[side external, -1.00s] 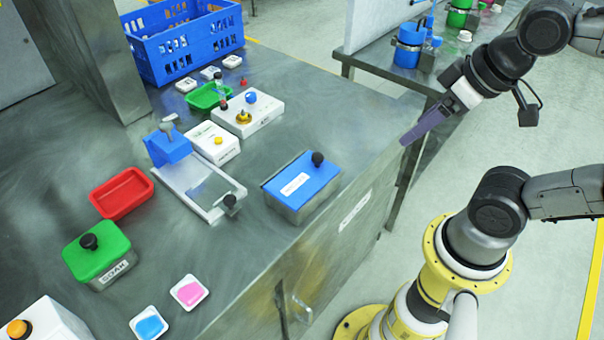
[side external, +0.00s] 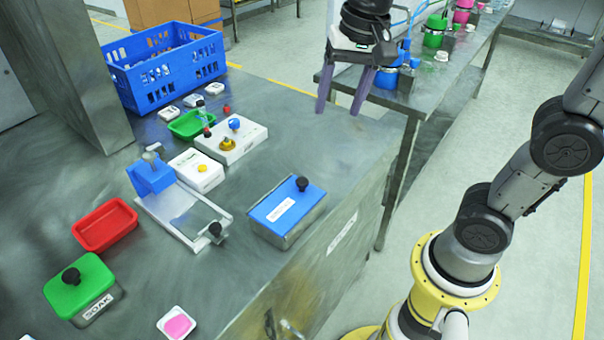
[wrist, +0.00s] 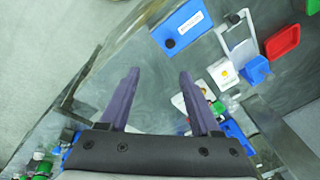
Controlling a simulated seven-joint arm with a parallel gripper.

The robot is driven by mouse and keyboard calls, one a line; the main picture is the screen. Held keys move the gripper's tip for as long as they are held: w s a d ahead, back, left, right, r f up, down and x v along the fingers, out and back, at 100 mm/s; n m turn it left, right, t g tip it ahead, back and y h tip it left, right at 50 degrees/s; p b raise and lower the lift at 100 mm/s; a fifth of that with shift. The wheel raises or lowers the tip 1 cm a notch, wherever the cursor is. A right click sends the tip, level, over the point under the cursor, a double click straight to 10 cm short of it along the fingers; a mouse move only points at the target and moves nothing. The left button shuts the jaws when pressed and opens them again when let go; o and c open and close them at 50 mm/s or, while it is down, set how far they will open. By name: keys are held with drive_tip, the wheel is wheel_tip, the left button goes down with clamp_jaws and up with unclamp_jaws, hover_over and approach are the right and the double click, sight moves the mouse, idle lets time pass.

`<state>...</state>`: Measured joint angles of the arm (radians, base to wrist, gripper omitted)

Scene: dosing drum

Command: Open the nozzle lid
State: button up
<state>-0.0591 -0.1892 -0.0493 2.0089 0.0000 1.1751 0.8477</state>
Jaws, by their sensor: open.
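A box with a blue lid (side external: 280,211) and a black knob (side external: 302,184) stands near the bench's right edge. The lid lies flat on it; its label is too small to read. It also shows at the top of the wrist view (wrist: 190,20). A second box has a green lid (side external: 70,292) with a black knob and a label reading SOAK. No part is clearly marked as the nozzle lid.
A white slide frame with a blue block (side external: 152,177), a white box with a yellow button (side external: 197,172) and a white panel with a brass fitting (side external: 240,140) are mid-bench. A red tray (side external: 106,225) and blue crate (side external: 165,66) are left. A second bench is behind.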

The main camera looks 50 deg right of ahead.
drive_tip(key=g, duration=0.2)
hover_over(302, 180)
wheel_tip(302, 180, down, 4)
drive_tip(key=f, duration=0.1)
wheel_tip(302, 180, down, 14)
drive_tip(key=shift+f, duration=0.1)
clamp_jaws()
idle(0.3)
idle(1.1)
